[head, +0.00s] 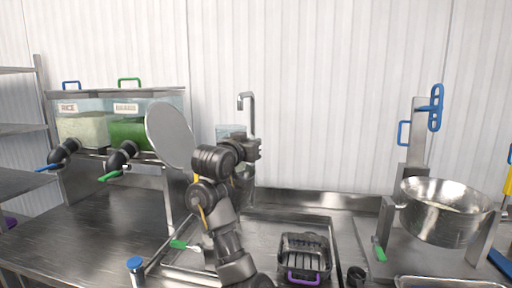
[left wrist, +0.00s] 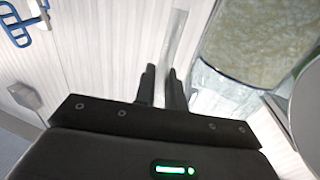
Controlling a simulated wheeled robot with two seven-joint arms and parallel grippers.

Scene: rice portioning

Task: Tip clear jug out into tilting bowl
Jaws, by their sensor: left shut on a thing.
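The clear jug (head: 229,131) shows in the head view only as a pale see-through edge behind my left gripper; my arm hides most of it. My left gripper (head: 256,149) is raised over the sink area and shut on the jug. In the left wrist view its two fingers (left wrist: 161,88) close on the jug's clear handle strip (left wrist: 176,40). The jug's body (left wrist: 262,38) beside them shows grainy, greyish-green contents. The tilting bowl (head: 436,226), round and steel, hangs in its stand at the right, well apart from the jug. My right gripper is not in view.
Rice (head: 82,128) and green bean (head: 133,133) dispensers stand at the left. A tall tap (head: 249,105) rises behind my gripper. A dark basket with a purple handle (head: 303,277) sits in front. A blue handle (head: 436,108) tops the bowl's stand.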

